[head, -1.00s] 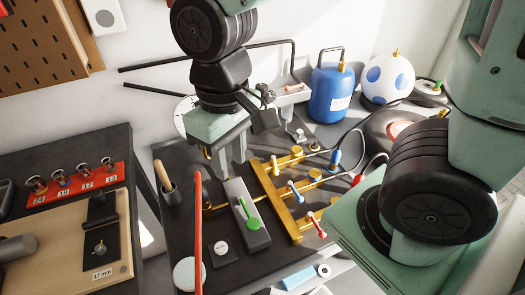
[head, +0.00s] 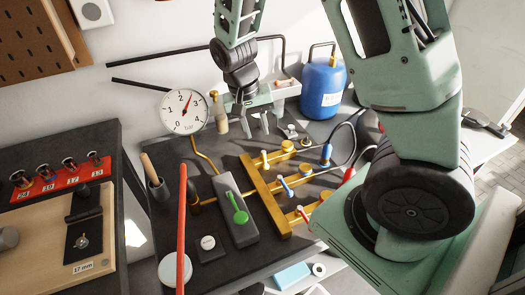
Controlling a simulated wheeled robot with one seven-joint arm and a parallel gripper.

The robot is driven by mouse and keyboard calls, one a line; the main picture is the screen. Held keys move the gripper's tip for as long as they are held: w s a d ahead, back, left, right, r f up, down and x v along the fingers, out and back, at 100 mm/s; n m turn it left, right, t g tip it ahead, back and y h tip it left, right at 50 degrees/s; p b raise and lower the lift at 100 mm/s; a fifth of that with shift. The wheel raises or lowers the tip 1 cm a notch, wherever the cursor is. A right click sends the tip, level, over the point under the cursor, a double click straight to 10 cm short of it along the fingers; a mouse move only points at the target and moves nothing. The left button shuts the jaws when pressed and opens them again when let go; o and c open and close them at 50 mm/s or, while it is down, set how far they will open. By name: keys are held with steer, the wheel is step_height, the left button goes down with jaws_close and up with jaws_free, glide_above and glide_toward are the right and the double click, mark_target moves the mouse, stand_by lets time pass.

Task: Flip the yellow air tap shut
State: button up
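The brass air manifold (head: 262,197) lies on the dark bench mat with several branches to the right. Its far branch carries a small pale yellowish handle (head: 264,158), which looks like the yellow tap; its exact angle is too small to tell. The middle branch has a blue handle (head: 285,187) and the near one a red-and-white handle (head: 303,214). My gripper (head: 255,126) points down behind the far end of the manifold, apart from the pale handle. Its two fingers look spread, with nothing seen between them.
A dial gauge (head: 184,111) stands at the back left. A grey block with a green lever (head: 238,208) lies left of the manifold. A red upright bar (head: 182,230) stands in front. A blue gas bottle (head: 323,88) is behind, right. My arm covers the right side.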

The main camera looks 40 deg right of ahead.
mark_target(264, 157)
steer(key=f, duration=0.3)
steer(key=d+f, duration=0.1)
steer(key=f, duration=0.2)
steer(key=s+f, duration=0.1)
steer(key=f, duration=0.2)
steer(key=shift+d, duration=0.25)
steer(key=shift+c, duration=0.3)
jaws_close()
